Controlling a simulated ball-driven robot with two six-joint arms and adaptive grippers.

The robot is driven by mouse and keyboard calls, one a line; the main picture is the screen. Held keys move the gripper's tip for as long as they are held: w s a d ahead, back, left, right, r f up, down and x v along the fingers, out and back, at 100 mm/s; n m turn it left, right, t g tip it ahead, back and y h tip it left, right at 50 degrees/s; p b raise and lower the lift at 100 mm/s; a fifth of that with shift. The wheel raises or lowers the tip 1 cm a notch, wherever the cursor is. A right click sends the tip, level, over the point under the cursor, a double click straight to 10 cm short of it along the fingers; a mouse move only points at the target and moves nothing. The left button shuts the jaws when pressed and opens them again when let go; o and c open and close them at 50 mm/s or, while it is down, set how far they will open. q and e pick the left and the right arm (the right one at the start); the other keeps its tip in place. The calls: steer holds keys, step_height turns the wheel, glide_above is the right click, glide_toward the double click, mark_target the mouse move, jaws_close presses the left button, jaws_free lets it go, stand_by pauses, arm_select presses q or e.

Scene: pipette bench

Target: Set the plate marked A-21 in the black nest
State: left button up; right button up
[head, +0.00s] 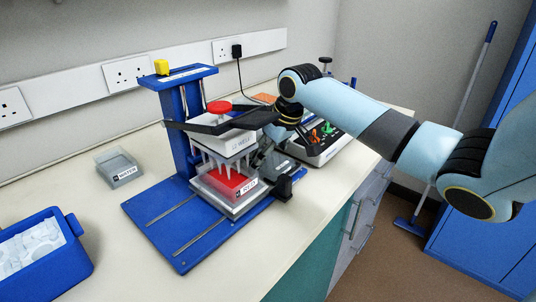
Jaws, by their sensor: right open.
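A pipetting stand with a blue base (165,228) stands mid-bench. Under its white pipette head (228,141), a red-topped plate (226,182) sits on a grey stage. My right gripper (262,160) is open at the right side of the head, close to the plate. Its fingertips are partly hidden, and I cannot tell whether they touch it. I cannot make out a black nest for certain. My left gripper is not in view.
A grey labelled trough (119,168) stands left of the stand. A blue bin (42,262) with white contents is at the front left. A device with coloured knobs (318,140) is behind my right arm. The bench's front middle is clear.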

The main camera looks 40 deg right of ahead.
steer(key=shift+r, duration=0.3)
steer(key=v, duration=0.7)
steer(key=shift+s, duration=0.1)
